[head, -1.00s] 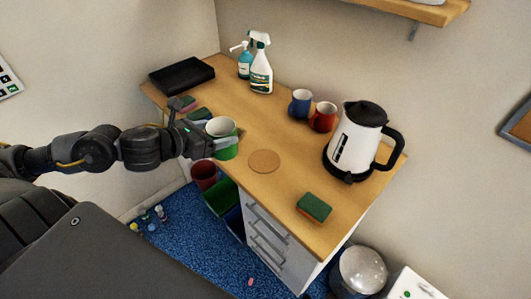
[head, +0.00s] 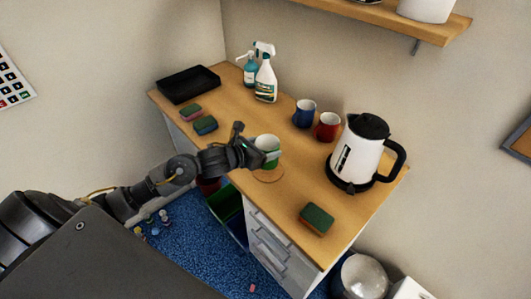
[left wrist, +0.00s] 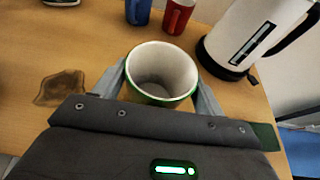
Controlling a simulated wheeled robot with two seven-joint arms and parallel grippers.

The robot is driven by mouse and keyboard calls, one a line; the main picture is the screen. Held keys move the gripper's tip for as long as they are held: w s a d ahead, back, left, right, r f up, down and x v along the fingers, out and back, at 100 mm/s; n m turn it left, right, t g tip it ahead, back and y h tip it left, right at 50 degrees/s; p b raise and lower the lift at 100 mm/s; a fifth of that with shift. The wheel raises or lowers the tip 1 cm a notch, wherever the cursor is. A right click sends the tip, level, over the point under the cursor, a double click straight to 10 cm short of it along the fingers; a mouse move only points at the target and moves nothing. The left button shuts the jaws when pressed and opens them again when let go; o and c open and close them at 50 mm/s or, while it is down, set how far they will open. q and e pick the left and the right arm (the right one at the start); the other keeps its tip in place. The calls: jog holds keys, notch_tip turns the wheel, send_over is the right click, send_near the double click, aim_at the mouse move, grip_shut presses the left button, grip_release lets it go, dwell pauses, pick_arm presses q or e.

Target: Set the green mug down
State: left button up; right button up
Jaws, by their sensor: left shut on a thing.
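The green mug (head: 270,160), white inside, is upright between the fingers of my left gripper (head: 266,152). In the left wrist view the mug (left wrist: 162,75) shows its open, empty-looking mouth, with one finger on each side. My right gripper is out of view.
A blue mug (head: 304,114), a red mug (head: 327,127) and a white kettle (head: 357,152) stand behind and right. A sponge (head: 316,218) lies near the front right edge. A brown, see-through patch (left wrist: 60,90) is on the desk left of the gripper.

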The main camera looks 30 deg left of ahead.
pick_arm(q)
jog(key=shift+w+f, duration=0.1)
jog(key=shift+w, duration=0.05)
notch_tip(320, 180, down, 3)
jog(key=shift+w+d+p, duration=0.15)
jog(key=shift+p, duration=0.8)
jog(key=shift+f, duration=0.2)
jog(key=shift+f, duration=0.1)
jog(key=shift+f+b, duration=0.15)
jog(key=shift+b, duration=0.15)
jog(key=o, duration=1.2)
jog(key=shift+c, duration=0.2)
